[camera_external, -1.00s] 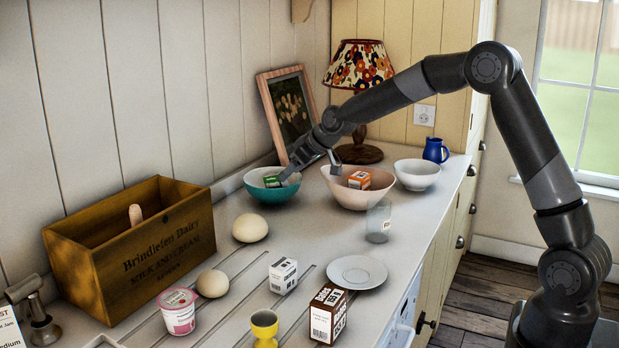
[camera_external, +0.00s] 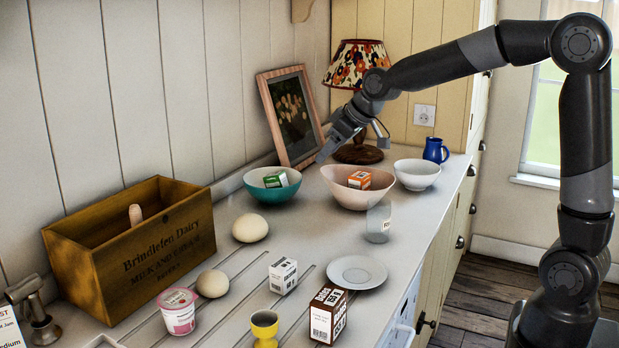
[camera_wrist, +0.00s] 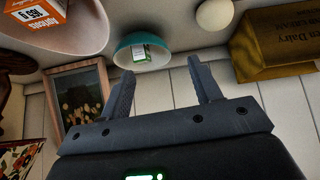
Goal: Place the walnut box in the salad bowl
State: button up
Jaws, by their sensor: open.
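A small green-and-white box (camera_external: 275,179) lies tilted inside the teal bowl (camera_external: 262,193); both show in the wrist view, the box (camera_wrist: 140,52) within the bowl (camera_wrist: 158,45). I cannot read its label, so whether it is the walnut box is unclear. A brown-and-white box (camera_external: 328,315) stands upright on the front counter, its lettering also unclear. A larger pink bowl (camera_external: 345,197) holds an orange box (camera_external: 359,180). Which bowl is the salad bowl is not marked. My gripper (camera_external: 352,147) is open and empty, above and behind the bowls, apart from the green box.
A white bowl (camera_external: 417,175), blue jug (camera_external: 435,151), glass (camera_external: 378,222) and saucer (camera_external: 357,271) line the right side. A picture frame (camera_external: 290,117) and lamp (camera_external: 358,66) stand behind. A wooden crate (camera_external: 160,255), eggs, a white box (camera_external: 283,275) and a yellow egg cup (camera_external: 264,327) occupy the front.

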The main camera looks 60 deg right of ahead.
jog(key=s+a, duration=0.2)
jog(key=s, duration=0.9)
jog(key=s+a+g, duration=0.1)
jog(key=s+a, duration=0.2)
jog(key=s, duration=0.8)
jog(key=s+a, duration=0.2)
jog(key=s, duration=0.9)
jog(key=shift+s+a+f+m+g, duration=0.2)
jog(key=shift+a+f+m+g, duration=0.1)
jog(key=shift+g, duration=0.1)
jog(key=shift+o, duration=0.5)
